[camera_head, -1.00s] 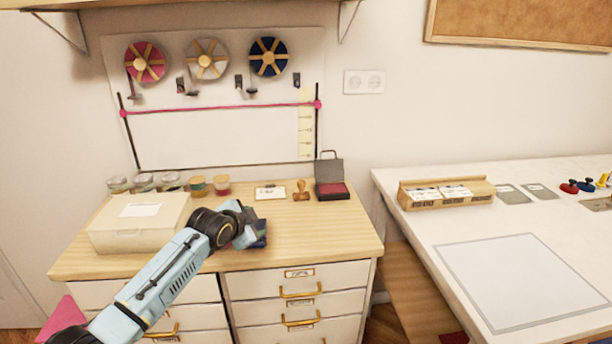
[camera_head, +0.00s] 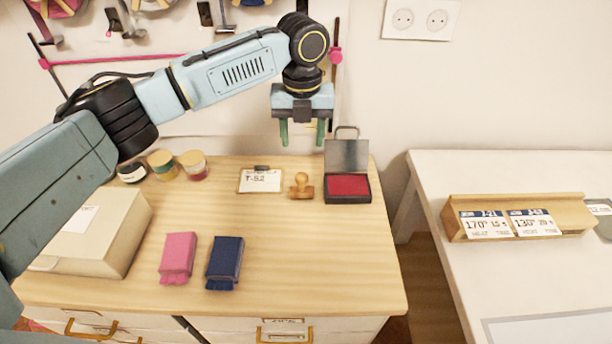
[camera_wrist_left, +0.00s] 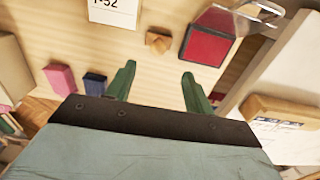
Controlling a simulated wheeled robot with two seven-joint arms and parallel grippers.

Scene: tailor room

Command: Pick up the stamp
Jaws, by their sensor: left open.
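The wooden stamp (camera_head: 301,187) with a round knob handle stands upright on the dresser top, between the clipboard card and the open red ink pad (camera_head: 347,188). In the left wrist view the stamp (camera_wrist_left: 158,42) shows beyond the fingertips, roughly between them. My left gripper (camera_head: 303,137) hangs above the stamp with its green fingers pointing down. It is open and empty, apart from the stamp. The left wrist view also shows its two spread fingers (camera_wrist_left: 157,75). My right gripper is not in view.
A clipboard card (camera_head: 261,181) lies left of the stamp. Pink (camera_head: 178,257) and navy (camera_head: 225,262) folded cloths lie nearer the front. A beige box (camera_head: 112,235) and small jars (camera_head: 193,165) stand left. A white table (camera_head: 440,180) is at right.

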